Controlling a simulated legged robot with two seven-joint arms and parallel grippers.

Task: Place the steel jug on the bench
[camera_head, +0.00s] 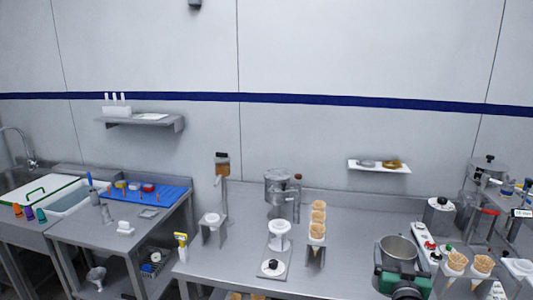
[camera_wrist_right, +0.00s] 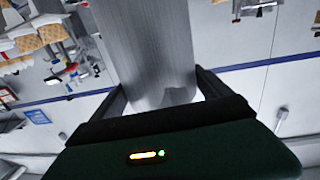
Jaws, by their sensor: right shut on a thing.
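The steel jug (camera_head: 398,250) is upright at the lower right of the head view, its round open mouth facing up. My right gripper (camera_head: 402,278) is shut on it from the near side. In the right wrist view the jug's brushed wall (camera_wrist_right: 148,45) stands between the two dark fingers of the right gripper (camera_wrist_right: 160,95). The grey steel bench (camera_head: 350,210) runs along the wall behind and left of the jug. The jug's base is hidden by my gripper in the head view, so I cannot tell whether it touches the bench. My left gripper is not in view.
Cones in holders (camera_head: 470,265) and a white control panel (camera_head: 427,242) stand close right of the jug. Bare bench lies between the cone stack and the jug.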

